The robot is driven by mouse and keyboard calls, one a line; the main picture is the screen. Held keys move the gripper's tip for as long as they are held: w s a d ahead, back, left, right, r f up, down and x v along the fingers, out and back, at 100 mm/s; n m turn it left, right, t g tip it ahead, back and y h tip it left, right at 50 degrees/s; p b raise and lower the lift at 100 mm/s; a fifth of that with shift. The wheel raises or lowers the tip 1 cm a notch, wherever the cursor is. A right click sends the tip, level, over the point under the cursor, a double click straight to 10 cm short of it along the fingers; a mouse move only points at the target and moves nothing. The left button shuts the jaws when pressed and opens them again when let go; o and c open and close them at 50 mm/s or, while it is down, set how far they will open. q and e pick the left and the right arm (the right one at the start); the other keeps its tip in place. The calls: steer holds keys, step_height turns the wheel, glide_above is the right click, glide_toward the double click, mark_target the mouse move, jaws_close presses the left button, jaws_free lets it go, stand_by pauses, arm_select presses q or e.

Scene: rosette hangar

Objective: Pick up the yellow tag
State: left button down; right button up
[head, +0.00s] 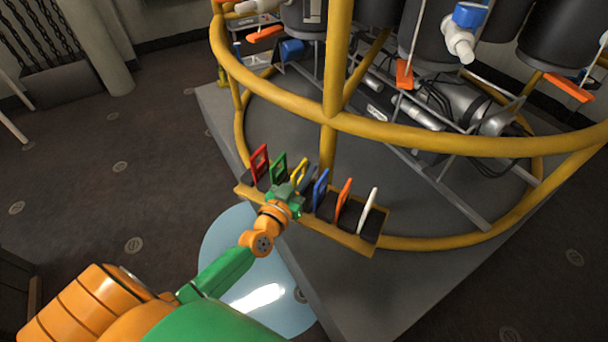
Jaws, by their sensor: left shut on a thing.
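The yellow tag (300,170) stands upright in the row of coloured tags on a yellow-edged rack (345,238). My left gripper (295,190) is at the yellow tag and shut on it; the gripper body hides the tag's lower part. The tag is still in line with the others, and I cannot tell whether it is clear of the rack. My right gripper is not in view.
A red tag (260,163) and a green tag (278,168) stand left of the yellow one. A blue tag (321,189), an orange tag (343,198) and a white tag (368,210) stand right. A yellow tubular rail (400,130) curves close behind the rack.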

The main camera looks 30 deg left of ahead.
mark_target(303, 166)
arm_select(q)
steer(key=r+p, duration=0.2)
steer(key=r, duration=0.2)
steer(key=shift+s+p, duration=0.2)
steer(key=shift+p, duration=0.2)
steer(key=s+r+p, duration=0.3)
steer(key=r+p, duration=0.1)
steer(key=shift+s+d+r, duration=0.15)
steer(key=shift+s+r, duration=0.2)
steer(key=shift+s, duration=0.05)
steer(key=s+r, duration=0.4)
steer(key=s, duration=0.5)
steer(key=shift+s+d+p, duration=0.35)
steer(key=shift+s+p, duration=0.05)
steer(key=shift+w, duration=0.1)
